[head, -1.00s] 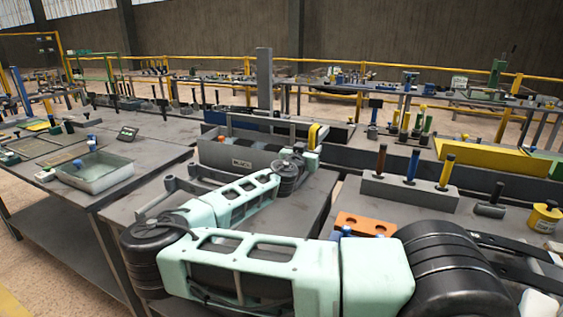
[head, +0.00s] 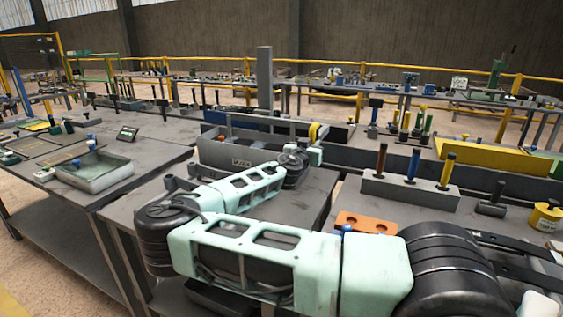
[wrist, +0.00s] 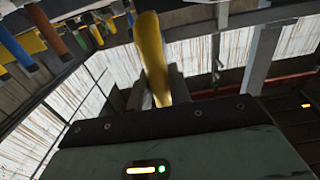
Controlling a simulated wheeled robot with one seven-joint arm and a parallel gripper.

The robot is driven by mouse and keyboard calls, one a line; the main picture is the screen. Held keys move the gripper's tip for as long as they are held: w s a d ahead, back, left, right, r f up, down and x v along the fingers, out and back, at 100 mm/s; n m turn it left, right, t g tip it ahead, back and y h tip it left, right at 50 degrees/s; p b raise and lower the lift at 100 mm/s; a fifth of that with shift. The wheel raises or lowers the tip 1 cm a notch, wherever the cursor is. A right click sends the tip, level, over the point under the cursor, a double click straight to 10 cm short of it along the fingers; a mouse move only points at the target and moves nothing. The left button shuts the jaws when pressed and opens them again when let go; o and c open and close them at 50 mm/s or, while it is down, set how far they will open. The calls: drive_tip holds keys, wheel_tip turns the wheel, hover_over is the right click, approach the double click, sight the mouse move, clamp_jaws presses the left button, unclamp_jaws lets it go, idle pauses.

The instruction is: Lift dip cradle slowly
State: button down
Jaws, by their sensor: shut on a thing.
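The dip cradle shows in the head view as a grey frame with a yellow handle (head: 314,131) at its right end. The frame stands over a long grey tank (head: 228,152) with a label on its front. My gripper (wrist: 157,88) is shut on the yellow handle, which stands up between the fingers in the wrist view (wrist: 151,50). In the head view my wrist and gripper are at the tank's right end and cover part of it. The cradle's lower part is hidden by the tank wall, so I cannot tell its clearance.
A grey block with brown, blue and yellow handled tools (head: 410,192) stands right of my arm, near an orange block (head: 366,222). A clear tray (head: 94,170) sits on the left table. A grey post (head: 265,78) rises behind the tank.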

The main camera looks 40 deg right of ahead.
drive_tip(key=shift+r, duration=0.15)
drive_tip(key=shift+w+r+p, duration=0.15)
drive_tip(key=shift+r+p, duration=3.15)
drive_tip(key=shift+r, duration=3.45)
drive_tip(key=c, duration=1)
unclamp_jaws()
drive_tip(key=shift+o, duration=0.2)
drive_tip(key=shift+f, duration=0.25)
drive_tip(key=b+v, duration=0.1)
drive_tip(key=v, duration=0.6)
drive_tip(key=shift+b, duration=0.35)
